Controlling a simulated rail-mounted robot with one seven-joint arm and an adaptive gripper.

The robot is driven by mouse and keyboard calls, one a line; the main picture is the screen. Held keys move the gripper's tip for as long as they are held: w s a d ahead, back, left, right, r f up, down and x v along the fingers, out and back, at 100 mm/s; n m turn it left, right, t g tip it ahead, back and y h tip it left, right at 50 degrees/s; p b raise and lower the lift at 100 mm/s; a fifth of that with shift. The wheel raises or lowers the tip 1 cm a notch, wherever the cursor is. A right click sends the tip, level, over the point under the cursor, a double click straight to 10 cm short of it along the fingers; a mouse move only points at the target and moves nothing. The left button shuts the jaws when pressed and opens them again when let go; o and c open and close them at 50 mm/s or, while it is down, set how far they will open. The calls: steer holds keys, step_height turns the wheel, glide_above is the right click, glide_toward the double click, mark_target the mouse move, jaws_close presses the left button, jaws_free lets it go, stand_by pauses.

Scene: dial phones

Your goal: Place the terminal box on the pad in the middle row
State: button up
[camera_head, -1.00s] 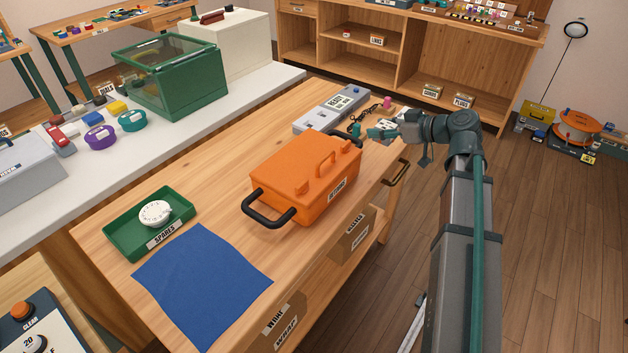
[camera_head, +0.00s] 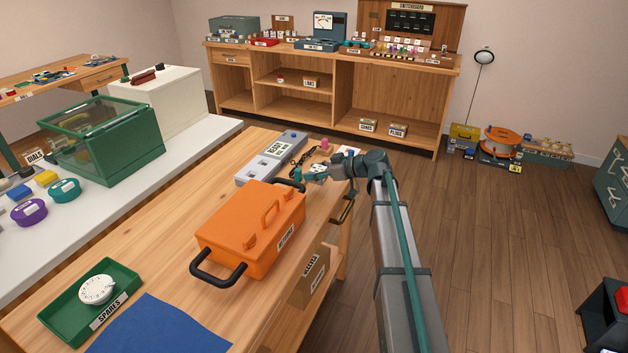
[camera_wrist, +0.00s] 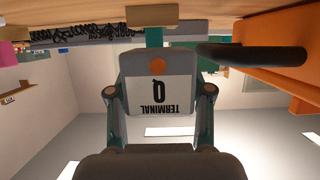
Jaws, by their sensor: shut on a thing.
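In the wrist view the terminal box (camera_wrist: 160,90) fills the space between my fingers. The box is too small there to make out clearly. A long grey unit (camera_head: 270,158) with a "READY" label and pale square patches lies left of my gripper. I cannot tell which pad is in the middle row.
The orange case (camera_head: 250,232) with black handles stands close to my gripper; a handle also shows in the wrist view (camera_wrist: 250,54). A green spares tray (camera_head: 125,297) holds a white dial. A blue mat (camera_head: 160,330) lies in front. A dark cord (camera_head: 303,158) lies beside the grey unit.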

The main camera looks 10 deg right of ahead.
mark_target(314, 188)
steer(key=shift+w+f, duration=0.2)
steer(key=shift+w, duration=0.05)
steer(key=shift+w+f, duration=0.15)
steer(key=shift+f, duration=1.6)
steer(key=shift+f, duration=0.15)
steer(key=o, duration=1.2)
steer(key=shift+r, duration=0.2)
steer(key=b+v, duration=0.1)
steer(key=v, duration=0.9)
steer(key=shift+d+r, duration=0.1)
steer(key=shift+d, duration=0.2)
steer(key=shift+o, duration=0.5)
steer(key=shift+v, duration=0.75)
